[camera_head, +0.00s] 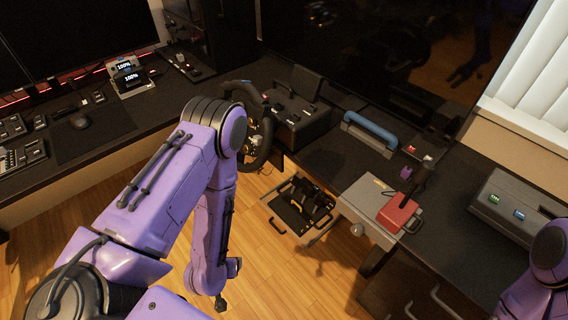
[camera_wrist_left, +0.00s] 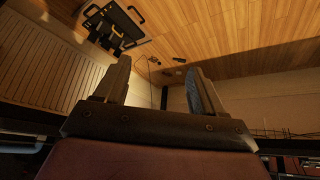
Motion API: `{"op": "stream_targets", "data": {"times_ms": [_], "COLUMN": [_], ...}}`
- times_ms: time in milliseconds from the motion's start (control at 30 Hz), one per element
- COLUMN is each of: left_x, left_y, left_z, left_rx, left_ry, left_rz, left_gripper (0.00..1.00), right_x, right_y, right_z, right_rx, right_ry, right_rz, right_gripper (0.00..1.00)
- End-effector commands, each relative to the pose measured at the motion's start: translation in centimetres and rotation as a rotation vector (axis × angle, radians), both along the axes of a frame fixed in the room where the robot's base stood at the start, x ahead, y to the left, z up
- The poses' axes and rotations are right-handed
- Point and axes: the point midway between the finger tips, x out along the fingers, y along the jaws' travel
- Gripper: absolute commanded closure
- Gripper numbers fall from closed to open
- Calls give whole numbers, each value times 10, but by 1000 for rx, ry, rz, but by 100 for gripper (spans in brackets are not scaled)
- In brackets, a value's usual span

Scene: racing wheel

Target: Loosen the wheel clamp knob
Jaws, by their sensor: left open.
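The racing wheel (camera_head: 262,135), a dark rim, is fixed to a black wheel base (camera_head: 300,122) at the desk's edge in the head view. My left arm stands in front of the wheel and covers its left part. I cannot make out the wheel clamp knob under the base. My left gripper (camera_wrist_left: 160,88) is open and empty in the left wrist view, with floor and a pale panel beyond its fingers.
A pedal set (camera_head: 302,205) stands low beyond my left arm and also shows in the left wrist view (camera_wrist_left: 112,25). A silver plate (camera_head: 365,205) with a red box (camera_head: 398,214) juts from the right desk. A blue-handled item (camera_head: 370,130) lies behind it. Wooden floor is open below.

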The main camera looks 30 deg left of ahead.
Motion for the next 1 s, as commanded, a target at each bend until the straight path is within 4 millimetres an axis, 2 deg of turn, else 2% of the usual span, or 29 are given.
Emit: {"op": "stream_targets", "data": {"times_ms": [33,67,100,200,300,433,500,600,767,1000], "left_x": [51,85,131,227,280,302,304,304,324,374], "left_y": [8,14,25,62,101,141,153,160,152,130], "left_z": [-43,-54,-64,-62,-44,-24,-16,-10,-6,-7], "left_rx": [7,24,65,254,513,812,914,985,1001,996], "left_ry": [-119,-201,-319,-605,-818,-961,-992,-1009,-1013,-1011], "left_rz": [-89,-166,-280,-575,-838,-1083,-1161,-1224,-1241,-1239], "left_gripper": [31,31,31,31,31,31,31,31,31,31], "right_x": [0,0,0,0,0,0,0,0,1,1], "right_y": [0,0,0,0,1,0,0,0,0,0], "right_z": [-49,-68,-94,-153,-201,-238,-247,-250,-249,-256], "right_rx": [0,0,1,1,1,1,1,0,0,0], "right_ry": [0,0,1,1,1,1,1,0,0,0], "right_rz": [0,0,0,0,0,0,0,0,0,0], "right_gripper": [100,100,100,100,100,100,100,100,100,100]}}
